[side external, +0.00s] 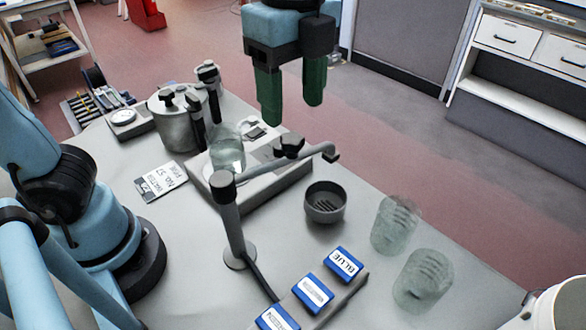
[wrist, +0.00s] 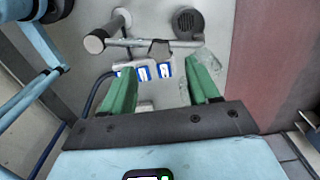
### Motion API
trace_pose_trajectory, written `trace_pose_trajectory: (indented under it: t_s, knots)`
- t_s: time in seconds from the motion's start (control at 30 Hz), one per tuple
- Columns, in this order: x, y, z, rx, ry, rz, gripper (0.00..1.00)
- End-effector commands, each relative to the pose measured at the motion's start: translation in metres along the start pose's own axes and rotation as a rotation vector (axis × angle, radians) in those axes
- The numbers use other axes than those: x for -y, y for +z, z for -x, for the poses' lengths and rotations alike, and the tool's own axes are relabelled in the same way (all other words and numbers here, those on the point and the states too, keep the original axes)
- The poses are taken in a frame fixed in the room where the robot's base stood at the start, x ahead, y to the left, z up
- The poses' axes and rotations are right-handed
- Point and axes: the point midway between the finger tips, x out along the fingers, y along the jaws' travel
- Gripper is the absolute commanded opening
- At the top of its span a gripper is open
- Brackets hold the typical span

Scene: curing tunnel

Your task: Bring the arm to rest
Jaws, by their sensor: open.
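My gripper (side external: 292,112) hangs above the far edge of the grey table (side external: 375,270) in the side external view. Its two green fingers are apart, with nothing between them, and clear of everything on the table. In the wrist view my gripper (wrist: 158,66) also shows spread fingers over the tabletop. The lower arm and base stand at the left of the side external view; the link joining them to the gripper is out of frame.
A clear glass (side external: 227,150) stands on a grey platform (side external: 270,187) beside a post with a jointed arm (side external: 232,220). Two clear glasses (side external: 396,224) (side external: 423,280), a round dark cup (side external: 325,202), blue labelled blocks (side external: 343,263) and a metal canister (side external: 175,122) also occupy the table.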

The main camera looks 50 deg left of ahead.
Motion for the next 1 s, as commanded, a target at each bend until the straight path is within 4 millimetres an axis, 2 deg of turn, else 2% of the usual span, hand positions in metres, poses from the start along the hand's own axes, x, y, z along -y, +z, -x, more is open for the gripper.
trace_pose_trajectory:
  t_s: [0.2,0.4,0.6,1.0]
  knots:
    - [0.000,0.000,-0.030,0.000,0.000,0.001,0.60]
    - [0.000,0.000,-0.047,0.001,0.000,0.001,0.60]
    - [0.000,0.000,-0.052,0.001,0.000,0.001,0.60]
    - [0.000,0.000,-0.047,0.001,0.000,0.002,0.60]
